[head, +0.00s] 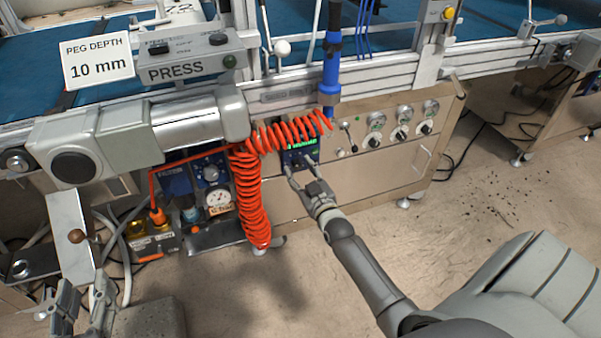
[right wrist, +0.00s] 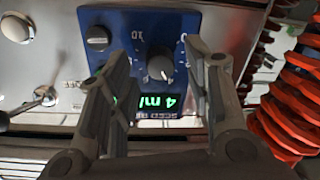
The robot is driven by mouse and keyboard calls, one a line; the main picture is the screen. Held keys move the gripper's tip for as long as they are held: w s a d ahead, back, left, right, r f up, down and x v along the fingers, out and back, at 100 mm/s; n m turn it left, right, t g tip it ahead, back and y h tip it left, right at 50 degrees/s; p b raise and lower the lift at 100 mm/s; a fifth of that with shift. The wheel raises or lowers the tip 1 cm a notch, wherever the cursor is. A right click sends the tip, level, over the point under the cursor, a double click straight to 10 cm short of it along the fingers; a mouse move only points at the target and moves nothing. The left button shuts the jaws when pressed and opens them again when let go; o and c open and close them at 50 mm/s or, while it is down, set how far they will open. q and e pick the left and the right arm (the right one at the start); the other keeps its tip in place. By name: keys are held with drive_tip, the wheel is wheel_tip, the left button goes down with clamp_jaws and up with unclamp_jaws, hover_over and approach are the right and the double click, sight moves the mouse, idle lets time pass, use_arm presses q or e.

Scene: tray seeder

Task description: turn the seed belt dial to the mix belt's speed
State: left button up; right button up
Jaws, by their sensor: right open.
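Several dials sit on the steel cabinet front in the head view. Three small round gauges with knobs below them, a left one (head: 373,142), a middle one (head: 400,134) and a right one (head: 426,128), are to the right of my right gripper (head: 302,170). Their labels are too small to read, so I cannot tell which is the seed belt or mix belt dial. My right gripper is open before a blue control box (right wrist: 125,20). My left gripper (head: 62,300) is low at the left.
A coiled orange hose (head: 252,195) hangs just left of the blue box. A blue-handled tool (head: 331,70) hangs above it. A press control (head: 190,62) and a "10 mm" peg depth sign (head: 98,60) are upper left.

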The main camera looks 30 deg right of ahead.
use_arm(q)
drive_tip(key=shift+w+r, duration=0.1)
drive_tip(key=shift+r, duration=0.35)
use_arm(e)
drive_tip(key=shift+w, duration=0.3)
clamp_jaws()
use_arm(q)
drive_tip(key=shift+f, duration=0.2)
